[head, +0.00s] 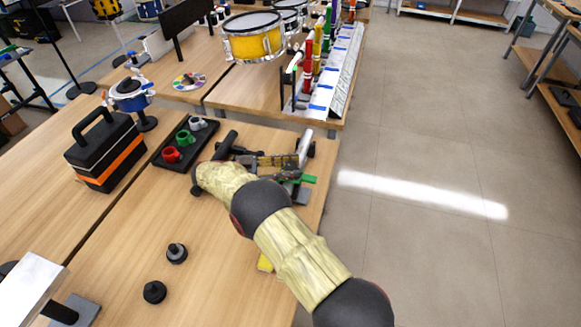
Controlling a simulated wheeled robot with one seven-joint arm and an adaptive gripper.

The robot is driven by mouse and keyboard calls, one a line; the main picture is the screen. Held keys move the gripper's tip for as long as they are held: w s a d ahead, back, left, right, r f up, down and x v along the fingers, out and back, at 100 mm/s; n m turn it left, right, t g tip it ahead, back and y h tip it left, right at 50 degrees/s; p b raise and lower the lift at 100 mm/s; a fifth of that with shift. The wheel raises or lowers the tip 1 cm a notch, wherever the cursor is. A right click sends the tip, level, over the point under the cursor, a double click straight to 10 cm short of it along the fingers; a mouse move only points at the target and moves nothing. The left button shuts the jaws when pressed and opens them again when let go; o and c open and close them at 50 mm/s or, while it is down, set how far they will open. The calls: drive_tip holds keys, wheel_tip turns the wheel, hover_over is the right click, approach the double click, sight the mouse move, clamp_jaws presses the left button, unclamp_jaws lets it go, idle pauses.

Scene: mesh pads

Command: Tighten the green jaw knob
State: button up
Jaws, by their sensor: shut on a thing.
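A green part (308,179), which looks like the jaw knob, sticks out to the right of a dark and grey clamp-like device (302,195) near the table's right edge. My arm crosses in front of this device and hides its left and lower parts. My arm's far bend lies left of the device. Whether the jaws of the device are apart or closed is too small to tell.
A black tray (158,159) with red, green and grey mugs stands left of my arm. A black and orange toolbox (106,155) is farther left. Two black knobs (177,253) (154,292) stand on the near table. A yellow drum (253,40) stands behind. The right floor is clear.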

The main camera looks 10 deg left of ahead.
sight(291, 164)
drive_tip(key=shift+r, duration=0.1)
drive_tip(key=o, duration=1.1)
drive_tip(key=shift+o, duration=0.3)
wheel_tip(291, 164, up, 9)
drive_tip(key=shift+w+f, duration=0.1)
drive_tip(key=shift+f, duration=0.1)
drive_tip(key=shift+r, duration=0.6)
